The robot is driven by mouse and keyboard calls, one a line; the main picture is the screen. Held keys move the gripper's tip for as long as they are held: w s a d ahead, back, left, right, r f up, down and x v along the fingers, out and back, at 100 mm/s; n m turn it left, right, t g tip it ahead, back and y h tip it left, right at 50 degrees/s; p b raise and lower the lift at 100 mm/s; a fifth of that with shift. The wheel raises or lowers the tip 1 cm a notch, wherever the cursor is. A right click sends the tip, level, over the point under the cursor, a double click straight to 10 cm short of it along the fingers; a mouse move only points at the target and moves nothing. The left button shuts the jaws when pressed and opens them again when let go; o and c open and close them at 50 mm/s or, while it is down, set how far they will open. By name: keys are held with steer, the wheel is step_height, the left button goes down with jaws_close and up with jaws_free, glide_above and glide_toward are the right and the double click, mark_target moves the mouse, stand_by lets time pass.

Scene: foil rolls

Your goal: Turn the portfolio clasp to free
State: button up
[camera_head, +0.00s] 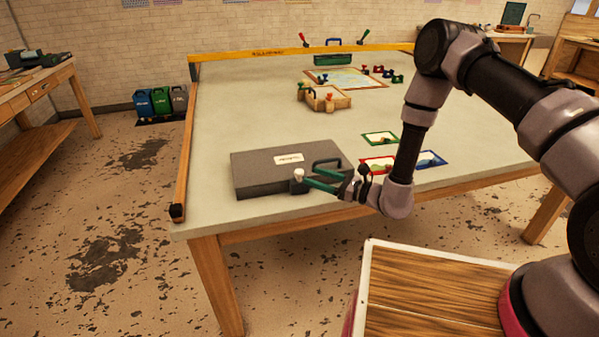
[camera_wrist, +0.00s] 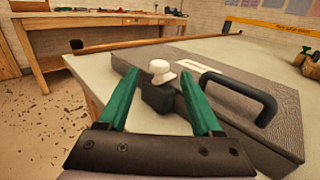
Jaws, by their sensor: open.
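The portfolio (camera_head: 262,174) is a flat dark grey case with a white label, lying at the table's front left; it also shows in the wrist view (camera_wrist: 225,100). Its black handle (camera_wrist: 245,92) stands right of the clasp. The clasp (camera_wrist: 160,72) is a white knob on a dark block at the case's front side, and it shows in the head view (camera_head: 299,174). My gripper (camera_head: 313,181) has green fingers and is open. In the wrist view my gripper (camera_wrist: 167,92) has the clasp in line between its two fingers, just beyond or at the tips. Whether they touch cannot be told.
The table (camera_head: 225,110) has a wooden rail on its left edge and a yellow strip at the back. Red, blue and green framed trays (camera_head: 380,138) lie right of the case. A wooden box (camera_head: 325,98) stands farther back.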

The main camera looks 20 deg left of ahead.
mark_target(299, 171)
steer(key=x, duration=0.6)
steer(key=shift+a, duration=0.2)
steer(key=shift+c, duration=0.3)
jaws_close()
